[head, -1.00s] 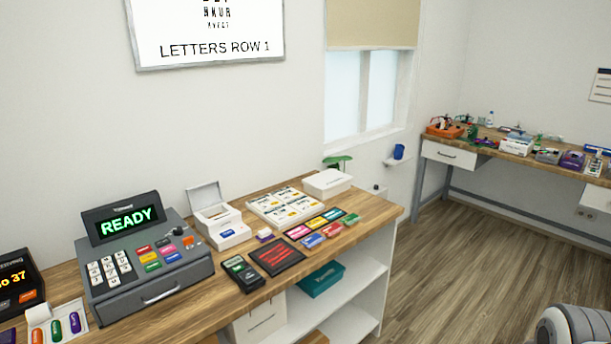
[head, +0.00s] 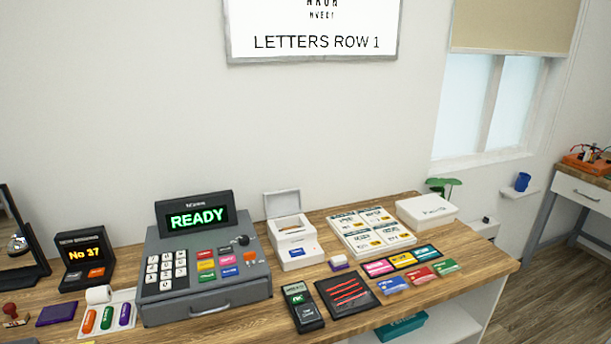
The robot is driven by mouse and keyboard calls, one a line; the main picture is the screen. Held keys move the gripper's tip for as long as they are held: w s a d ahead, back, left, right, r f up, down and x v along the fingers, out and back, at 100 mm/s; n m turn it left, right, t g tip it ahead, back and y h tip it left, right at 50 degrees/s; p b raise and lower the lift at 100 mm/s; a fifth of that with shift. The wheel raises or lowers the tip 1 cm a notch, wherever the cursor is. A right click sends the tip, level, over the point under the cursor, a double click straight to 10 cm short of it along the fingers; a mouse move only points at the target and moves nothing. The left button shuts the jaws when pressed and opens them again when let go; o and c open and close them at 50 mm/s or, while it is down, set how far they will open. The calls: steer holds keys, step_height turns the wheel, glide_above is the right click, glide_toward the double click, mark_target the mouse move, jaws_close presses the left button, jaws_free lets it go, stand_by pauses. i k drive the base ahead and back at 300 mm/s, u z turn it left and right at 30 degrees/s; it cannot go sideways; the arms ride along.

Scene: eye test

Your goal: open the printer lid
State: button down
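A small white box with a blue label or button on its front (head: 297,253), which looks like the printer, stands on the wooden counter just right of the cash register. Its grey-white lid (head: 282,204) stands raised at the back, so the box is open at the top. A brownish strip shows inside the opening; I cannot tell what it is. My gripper is not in view.
The grey cash register (head: 205,270) reads READY. A card terminal (head: 303,307) and a black mat with red strips (head: 346,294) lie in front. A panel of white cards (head: 371,231), coloured cards and a closed white box (head: 426,211) stand to the right.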

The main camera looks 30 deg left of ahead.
mark_target(283, 202)
steer(key=u, duration=0.65)
steer(key=i, duration=1.2)
steer(key=u, duration=0.95)
steer(key=k, duration=0.65)
steer(key=u, duration=0.2)
steer(key=i, duration=0.75)
steer(key=z, duration=0.15)
